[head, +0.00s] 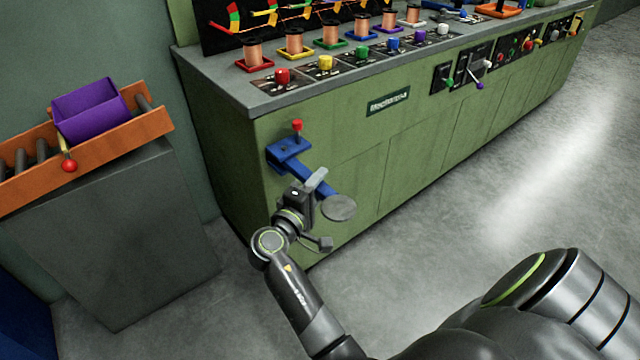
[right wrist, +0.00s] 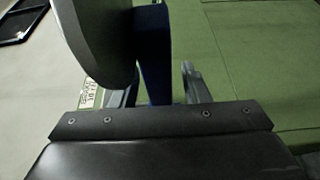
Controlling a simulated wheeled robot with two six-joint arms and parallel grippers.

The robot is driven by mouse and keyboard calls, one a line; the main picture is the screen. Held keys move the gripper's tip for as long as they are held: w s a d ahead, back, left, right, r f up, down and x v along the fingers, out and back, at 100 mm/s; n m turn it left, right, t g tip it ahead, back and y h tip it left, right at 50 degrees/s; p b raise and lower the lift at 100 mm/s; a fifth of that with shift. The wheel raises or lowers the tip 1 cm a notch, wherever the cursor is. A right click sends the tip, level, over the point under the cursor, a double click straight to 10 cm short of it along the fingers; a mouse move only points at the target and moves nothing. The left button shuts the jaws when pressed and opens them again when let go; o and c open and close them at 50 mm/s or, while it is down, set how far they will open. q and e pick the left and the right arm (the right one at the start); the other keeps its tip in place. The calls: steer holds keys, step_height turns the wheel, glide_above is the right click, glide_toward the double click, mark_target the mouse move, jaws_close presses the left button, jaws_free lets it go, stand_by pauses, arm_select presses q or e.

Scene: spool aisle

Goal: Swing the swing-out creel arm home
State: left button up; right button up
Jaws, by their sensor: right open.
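The swing-out creel arm is a blue bar (head: 322,188) on a blue bracket (head: 288,148) at the near left of the green machine's front. A red knob (head: 297,125) tops the bracket, and a round grey plate (head: 339,208) is at the bar's free end. The bar sticks out from the panel. My right gripper (head: 321,209) is open at the bar, close to the plate. In the right wrist view the blue bar (right wrist: 154,60) lies between the two fingers (right wrist: 160,88), and the grey plate (right wrist: 94,40) is at upper left. Contact cannot be told. My left gripper is not in view.
The green machine (head: 370,150) carries copper spools and coloured knobs along its top (head: 330,65). At left, a purple bin (head: 90,110) sits on an orange roller track (head: 150,125) above a grey block (head: 120,240). The floor at right (head: 520,200) is clear.

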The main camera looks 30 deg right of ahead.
steer(key=shift+c, duration=0.3)
jaws_close()
